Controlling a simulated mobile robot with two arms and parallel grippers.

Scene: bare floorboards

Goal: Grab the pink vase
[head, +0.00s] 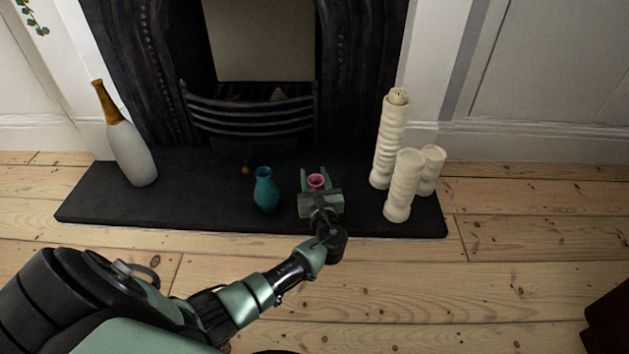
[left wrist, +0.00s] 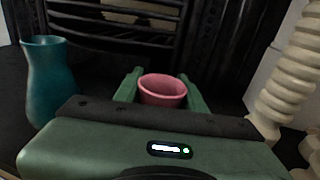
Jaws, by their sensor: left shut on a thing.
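The pink vase (head: 316,181) is on the dark hearth slab, in the middle of the head view. My left gripper (head: 316,178) is shut on it, with one green finger on each side. In the left wrist view the vase's round open rim (left wrist: 162,88) shows between the two fingers (left wrist: 160,88). The vase's lower part is hidden behind the gripper body, so I cannot tell whether its base touches the slab. My right gripper is not in view.
A teal vase (head: 266,189) stands close on the left. Cream candles (head: 404,185) stand on the right. A white bottle with an amber neck (head: 131,152) is at the far left. The black fireplace grate (head: 248,121) is behind. Bare floorboards (head: 420,300) lie in front.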

